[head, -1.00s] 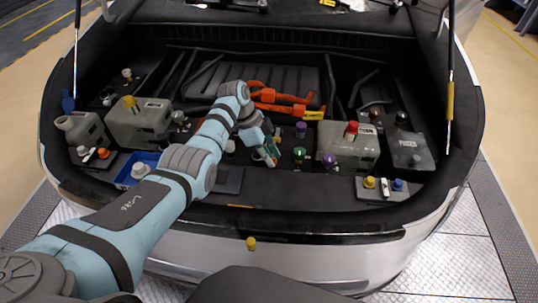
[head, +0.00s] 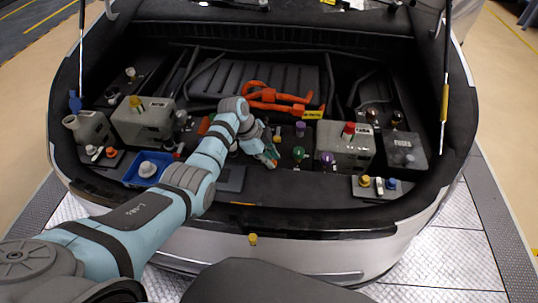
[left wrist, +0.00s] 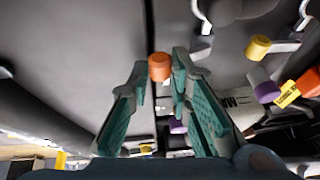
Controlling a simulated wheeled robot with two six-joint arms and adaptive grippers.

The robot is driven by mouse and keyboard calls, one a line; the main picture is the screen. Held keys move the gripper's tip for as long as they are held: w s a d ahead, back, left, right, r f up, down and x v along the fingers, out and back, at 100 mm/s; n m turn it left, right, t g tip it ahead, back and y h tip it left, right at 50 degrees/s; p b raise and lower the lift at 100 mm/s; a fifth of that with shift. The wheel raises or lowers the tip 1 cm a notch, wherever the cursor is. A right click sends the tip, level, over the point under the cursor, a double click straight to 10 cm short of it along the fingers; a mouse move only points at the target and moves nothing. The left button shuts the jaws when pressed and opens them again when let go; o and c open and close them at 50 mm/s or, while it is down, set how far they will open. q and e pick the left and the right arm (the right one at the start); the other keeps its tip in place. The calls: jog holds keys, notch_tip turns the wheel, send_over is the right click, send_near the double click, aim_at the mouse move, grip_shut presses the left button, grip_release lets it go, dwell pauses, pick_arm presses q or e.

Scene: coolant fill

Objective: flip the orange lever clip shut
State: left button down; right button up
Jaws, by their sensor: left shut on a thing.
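My left gripper (head: 270,160) reaches down into the open front compartment of the car, left of a green knob (head: 298,153). In the left wrist view its two teal fingers (left wrist: 160,85) stand on either side of an orange knob-like end (left wrist: 160,67), which looks like the orange lever clip. The gripper is shut on this orange piece at the fingertips. The rest of the clip is hidden by the fingers, so its angle cannot be told. In the head view the gripper hides the clip. My right gripper is out of view.
A purple knob (head: 327,158) and a tank with a red cap (head: 348,129) stand to the right. Orange cables (head: 270,100) lie behind. A blue tray (head: 146,170) and a tank with a yellow cap (head: 140,120) are at left. The front ledge is mostly clear.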

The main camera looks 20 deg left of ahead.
pick_arm(q)
jog(key=c, duration=1.7)
grip_release()
jog(key=shift+w, duration=0.1)
jog(key=shift+o, duration=1.2)
jog(key=shift+w, duration=0.1)
jog(key=v, duration=1.2)
